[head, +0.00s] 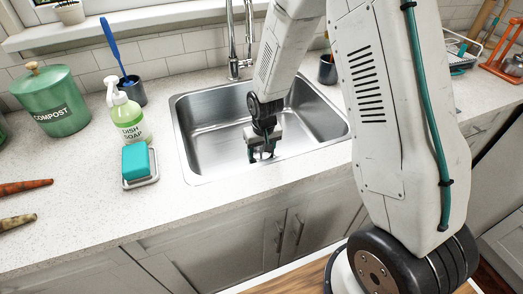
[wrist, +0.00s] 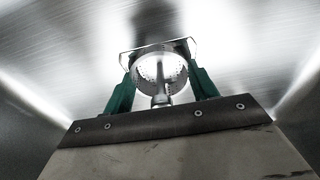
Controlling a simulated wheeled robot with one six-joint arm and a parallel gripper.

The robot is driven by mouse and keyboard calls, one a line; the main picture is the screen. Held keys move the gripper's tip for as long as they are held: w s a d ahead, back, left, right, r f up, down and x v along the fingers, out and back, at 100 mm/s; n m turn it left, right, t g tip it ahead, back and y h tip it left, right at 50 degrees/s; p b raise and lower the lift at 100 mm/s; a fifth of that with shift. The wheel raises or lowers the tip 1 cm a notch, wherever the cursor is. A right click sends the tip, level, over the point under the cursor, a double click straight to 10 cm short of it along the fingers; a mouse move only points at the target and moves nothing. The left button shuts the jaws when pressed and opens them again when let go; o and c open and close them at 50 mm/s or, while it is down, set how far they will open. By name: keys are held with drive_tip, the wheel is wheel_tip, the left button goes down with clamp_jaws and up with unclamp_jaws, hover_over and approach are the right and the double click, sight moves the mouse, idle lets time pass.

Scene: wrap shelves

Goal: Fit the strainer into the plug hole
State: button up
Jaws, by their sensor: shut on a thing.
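My gripper (head: 261,150) is down inside the steel sink (head: 205,127), near its front side. In the wrist view its two green fingers (wrist: 161,88) are shut on the strainer (wrist: 148,69), a round metal basket with small holes and a central post. The strainer is between the fingertips, over the brushed sink bottom. In the head view only a bit of metal shows below the fingers. The plug hole is not clearly visible; the strainer and gripper may cover it. I cannot tell whether the strainer touches the sink floor.
A tap (head: 232,45) stands behind the sink. Left of it are a dish soap bottle (head: 128,120), a teal sponge (head: 136,160) on a dish, a dark cup (head: 131,92) with a blue brush, and a green compost bin (head: 52,100). A dark cup (head: 327,69) stands behind right.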

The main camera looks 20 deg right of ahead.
drive_tip(key=shift+f, duration=0.3)
drive_tip(key=shift+s+f, duration=0.3)
drive_tip(key=shift+f, duration=0.05)
drive_tip(key=o, duration=1)
drive_tip(key=shift+w+r, duration=0.1)
drive_tip(key=shift+r, duration=0.15)
drive_tip(key=shift+o, duration=0.3)
wheel_tip(320, 180, up, 13)
drive_tip(key=s, duration=0.1)
drive_tip(key=shift+s, duration=0.15)
drive_tip(key=s+d+r, duration=0.1)
drive_tip(key=s+r, duration=0.8)
drive_tip(key=s, duration=0.5)
drive_tip(key=s+d+r, duration=0.2)
drive_tip(key=s+r, duration=0.8)
drive_tip(key=s, duration=0.4)
drive_tip(key=shift+s, duration=0.15)
drive_tip(key=shift+r, duration=0.1)
